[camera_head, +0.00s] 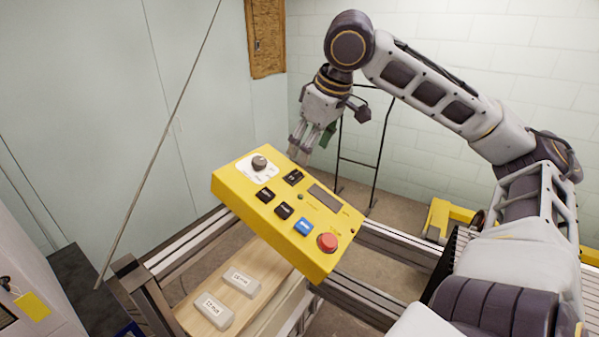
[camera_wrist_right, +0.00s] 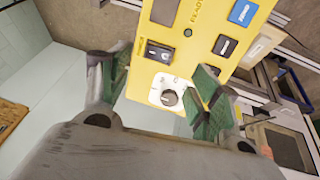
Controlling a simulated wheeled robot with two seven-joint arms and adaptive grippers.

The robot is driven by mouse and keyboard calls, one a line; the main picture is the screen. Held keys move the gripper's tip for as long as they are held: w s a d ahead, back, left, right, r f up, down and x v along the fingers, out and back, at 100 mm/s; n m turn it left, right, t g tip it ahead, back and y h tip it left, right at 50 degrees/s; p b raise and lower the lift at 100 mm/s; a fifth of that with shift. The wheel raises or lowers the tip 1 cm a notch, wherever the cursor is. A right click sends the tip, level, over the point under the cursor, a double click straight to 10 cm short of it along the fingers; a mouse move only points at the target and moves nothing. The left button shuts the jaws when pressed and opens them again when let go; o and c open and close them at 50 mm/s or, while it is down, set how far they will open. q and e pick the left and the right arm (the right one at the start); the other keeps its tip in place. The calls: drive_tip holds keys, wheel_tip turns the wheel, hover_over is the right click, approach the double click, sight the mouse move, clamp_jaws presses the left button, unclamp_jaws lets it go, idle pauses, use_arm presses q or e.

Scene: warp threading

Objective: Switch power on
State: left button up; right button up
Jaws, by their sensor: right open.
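A yellow control panel (camera_head: 285,210) stands tilted on the metal frame. My right gripper (camera_head: 302,152) is just behind the panel's far edge, close to the rocker switch, and holds nothing. In the right wrist view its green-padded fingers (camera_wrist_right: 156,75) are spread. The rocker switch (camera_wrist_right: 158,52) and the knob (camera_wrist_right: 169,97) appear between them. I cannot tell whether the fingers touch the panel. My left gripper is not in view.
Metal rails (camera_head: 190,245) run beneath the panel. A wooden board (camera_head: 190,310) below it holds two pale labelled blocks (camera_head: 241,282). A thin rod (camera_head: 160,145) slants at left. A black stand (camera_head: 358,161) is behind my right gripper.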

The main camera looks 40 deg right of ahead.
sight(297, 177)
drive_tip(key=shift+p+x, duration=0.45)
drive_tip(key=shift+x, duration=4.55)
drive_tip(key=c, duration=1)
